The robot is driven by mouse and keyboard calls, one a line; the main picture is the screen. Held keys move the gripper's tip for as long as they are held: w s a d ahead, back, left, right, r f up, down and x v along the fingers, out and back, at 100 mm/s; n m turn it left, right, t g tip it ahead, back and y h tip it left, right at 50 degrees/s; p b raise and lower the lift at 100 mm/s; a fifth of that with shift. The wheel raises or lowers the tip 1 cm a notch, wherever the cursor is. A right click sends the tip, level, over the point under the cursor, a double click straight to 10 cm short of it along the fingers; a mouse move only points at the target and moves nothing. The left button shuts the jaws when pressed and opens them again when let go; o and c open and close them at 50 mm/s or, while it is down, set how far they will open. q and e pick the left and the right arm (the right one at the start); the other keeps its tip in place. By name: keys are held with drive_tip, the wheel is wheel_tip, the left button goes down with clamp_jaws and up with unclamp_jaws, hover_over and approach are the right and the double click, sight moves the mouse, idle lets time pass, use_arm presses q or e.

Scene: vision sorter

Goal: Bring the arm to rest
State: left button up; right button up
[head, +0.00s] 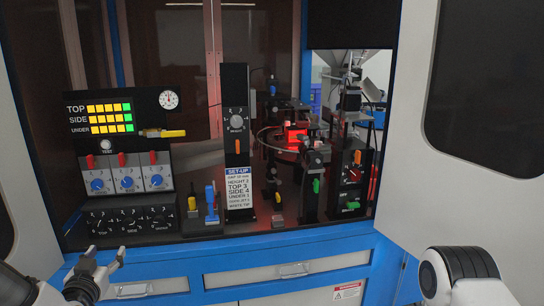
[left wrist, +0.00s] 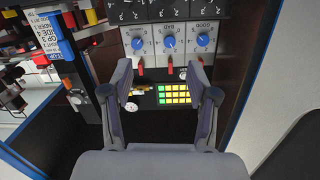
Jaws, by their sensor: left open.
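My left gripper (head: 104,264) is in the lower left of the head view, in front of the blue and white cabinet front. Its jaws are apart and nothing is between them. In the left wrist view the two fingers of the left gripper (left wrist: 161,78) stand open, with the control panel behind them. The panel looks upside down there, with its blue knobs (left wrist: 168,42) and yellow and green indicator lights (left wrist: 173,94). My right arm shows at the lower right of the head view; its gripper is out of view.
The panel's indicator lights (head: 110,117), blue knobs (head: 127,183) and set-up card (head: 238,188) stand behind the left gripper. A sorter disc (head: 268,139) with red light is further back. White doors stand open at both sides. Drawers (head: 258,276) run below.

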use_arm(q)
drive_tip(key=s+d+f+m+g+h, duration=0.1)
drive_tip(key=s+d+f+g, duration=0.25)
drive_tip(key=f, duration=0.55)
drive_tip(key=s+d+f+m+g+h, duration=0.1)
drive_tip(key=s+d+f+m+g, duration=0.1)
drive_tip(key=s+d+f, duration=0.45)
drive_tip(key=s+d+f+m+g+h, duration=0.1)
drive_tip(key=s+d+f+g, duration=0.15)
drive_tip(key=f, duration=0.85)
drive_tip(key=s+d+f+n+g, duration=0.1)
drive_tip(key=s+f+g, duration=0.2)
drive_tip(key=s, duration=0.8)
drive_tip(key=s+d+f+n+g, duration=0.2)
drive_tip(key=s+f+g, duration=0.2)
drive_tip(key=s, duration=0.7)
drive_tip(key=shift+s+f+g+h, duration=0.25)
drive_tip(key=shift+s+g+h, duration=0.1)
drive_tip(key=shift+g, duration=0.45)
drive_tip(key=shift+w, duration=0.1)
